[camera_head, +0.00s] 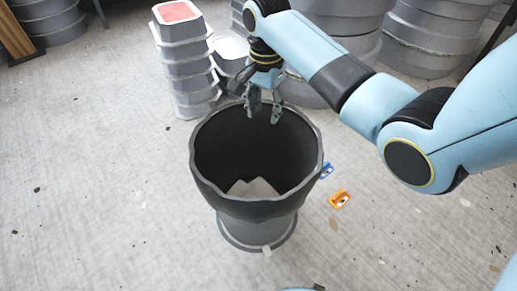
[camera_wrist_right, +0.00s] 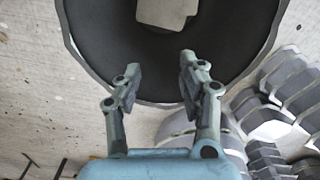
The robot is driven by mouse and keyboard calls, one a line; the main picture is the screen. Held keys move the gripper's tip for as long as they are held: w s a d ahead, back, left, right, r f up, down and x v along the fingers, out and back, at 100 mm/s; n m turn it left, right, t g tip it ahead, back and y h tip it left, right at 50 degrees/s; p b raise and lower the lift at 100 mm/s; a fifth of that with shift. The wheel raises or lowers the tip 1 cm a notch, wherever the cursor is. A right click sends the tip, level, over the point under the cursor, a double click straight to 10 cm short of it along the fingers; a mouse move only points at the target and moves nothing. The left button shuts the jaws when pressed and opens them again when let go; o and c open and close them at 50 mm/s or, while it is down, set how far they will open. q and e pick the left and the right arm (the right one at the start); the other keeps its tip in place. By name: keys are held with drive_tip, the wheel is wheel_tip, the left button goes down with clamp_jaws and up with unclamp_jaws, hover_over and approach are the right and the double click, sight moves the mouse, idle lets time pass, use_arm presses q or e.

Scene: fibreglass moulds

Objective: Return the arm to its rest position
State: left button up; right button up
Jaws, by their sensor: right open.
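My right arm (camera_head: 400,120) reaches in from the right in the head view. My right gripper (camera_head: 265,113) hangs over the far rim of a dark round bin (camera_head: 312,165). Its fingers are apart with nothing between them. In the right wrist view the open gripper (camera_wrist_right: 158,82) points across the bin's rim (camera_wrist_right: 85,62) toward its inside. A pale piece (camera_head: 255,188) lies at the bottom of the bin, and it also shows in the right wrist view (camera_wrist_right: 166,12). My left gripper is not in view.
A stack of grey moulds (camera_head: 187,70) with a red top stands behind the bin at the left. Larger grey moulds (camera_head: 430,35) stand at the back. An orange item (camera_head: 339,199) and a blue item (camera_head: 326,171) lie right of the bin. The left floor is mostly clear.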

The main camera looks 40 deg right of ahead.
drive_tip(key=shift+r, duration=1.55)
